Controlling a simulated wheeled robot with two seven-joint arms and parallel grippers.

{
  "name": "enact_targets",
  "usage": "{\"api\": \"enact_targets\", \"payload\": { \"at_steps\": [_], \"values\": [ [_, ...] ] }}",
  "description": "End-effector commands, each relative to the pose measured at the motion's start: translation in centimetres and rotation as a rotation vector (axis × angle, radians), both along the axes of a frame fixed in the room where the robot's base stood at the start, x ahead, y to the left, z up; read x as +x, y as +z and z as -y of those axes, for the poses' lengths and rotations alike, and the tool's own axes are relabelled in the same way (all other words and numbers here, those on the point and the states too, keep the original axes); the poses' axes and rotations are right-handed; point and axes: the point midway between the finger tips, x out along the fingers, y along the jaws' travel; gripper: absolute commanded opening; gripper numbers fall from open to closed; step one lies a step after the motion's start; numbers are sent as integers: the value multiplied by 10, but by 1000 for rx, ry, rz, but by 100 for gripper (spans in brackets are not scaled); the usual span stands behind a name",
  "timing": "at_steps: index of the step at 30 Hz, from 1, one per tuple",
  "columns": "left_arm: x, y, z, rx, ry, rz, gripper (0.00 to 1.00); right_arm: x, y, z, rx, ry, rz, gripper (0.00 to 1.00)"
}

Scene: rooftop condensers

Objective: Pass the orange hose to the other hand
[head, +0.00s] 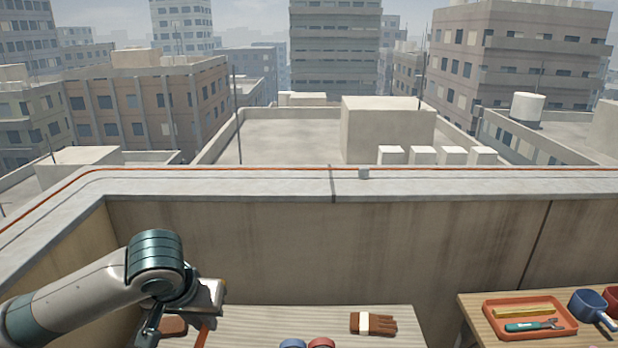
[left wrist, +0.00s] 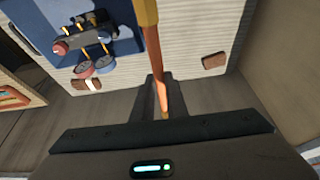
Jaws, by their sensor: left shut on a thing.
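The orange hose (left wrist: 160,92) runs from the top of the left wrist view down between the fingers of my left gripper (left wrist: 162,104), which is shut on it. In the head view my left gripper (head: 185,322) is at the lower left over the bench, and a short length of the hose (head: 203,336) shows below it. The rest of the hose is out of the picture. My right gripper is in neither view.
A blue tray (left wrist: 62,12) carries a gauge set (left wrist: 86,36). At right, a wooden table (head: 478,312) bears an orange tray (head: 487,311) and a blue pot (head: 588,305). A parapet wall (head: 330,240) stands behind.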

Motion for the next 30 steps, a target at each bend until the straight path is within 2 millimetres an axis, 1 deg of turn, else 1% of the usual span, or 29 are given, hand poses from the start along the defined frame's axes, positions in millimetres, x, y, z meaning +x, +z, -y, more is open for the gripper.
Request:
{"api": "enact_targets", "payload": {
  "at_steps": [3, 15, 20, 23, 26, 30],
  "values": [
    [1, 2, -2, 0, 19, 0, 0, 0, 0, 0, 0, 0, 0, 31],
    [1, 2, -2, -1, 17, 0, 0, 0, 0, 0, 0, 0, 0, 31],
    [1, 2, 2, -1, 8, 0, 0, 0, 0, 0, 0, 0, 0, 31],
    [1, 2, 9, -1, -10, 0, 0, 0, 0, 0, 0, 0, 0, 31],
    [0, 2, 20, -1, -42, 0, 0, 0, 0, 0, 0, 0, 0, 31],
    [0, 3, 45, -1, -109, -1, 0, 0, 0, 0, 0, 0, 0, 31]
  ]
}}
